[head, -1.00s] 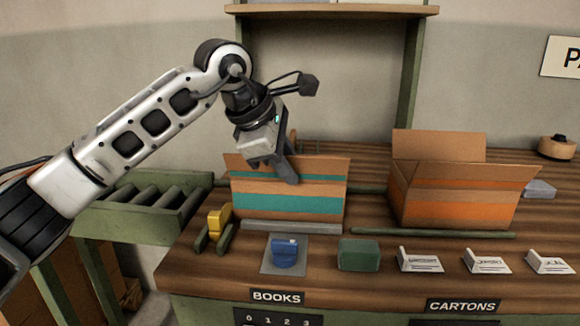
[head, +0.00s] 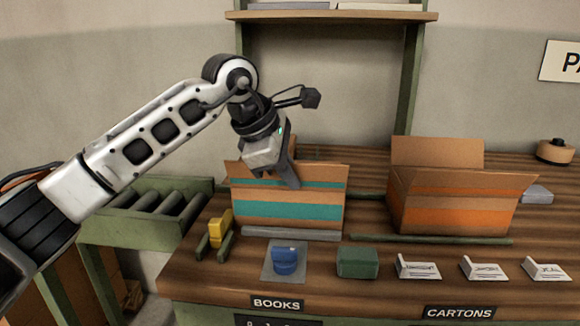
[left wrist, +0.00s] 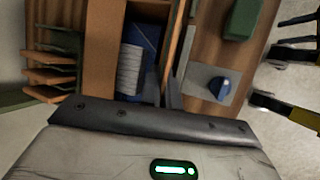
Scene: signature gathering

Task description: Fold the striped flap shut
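The carton with teal stripes (head: 270,212) stands on the bench. Its front flap (head: 325,174), striped in teal, stands up above the front wall. My left gripper (head: 292,178) points down at this flap, and one dark finger shows in front of it. In the left wrist view the fingers (left wrist: 168,92) are close together at the flap's edge (left wrist: 182,45). I cannot tell whether they pinch it or only rest beside it. Inside the carton lie a blue item (left wrist: 146,42) and a pale ribbed item (left wrist: 130,68). My right gripper is not in view.
An open carton with orange stripes (head: 460,217) stands to the right. A blue stamp (head: 285,258) on a grey pad, a green block (head: 357,261) and several white cards (head: 417,267) line the front edge. A yellow-handled tool (head: 219,228) lies at the left, near a roller conveyor (head: 150,205).

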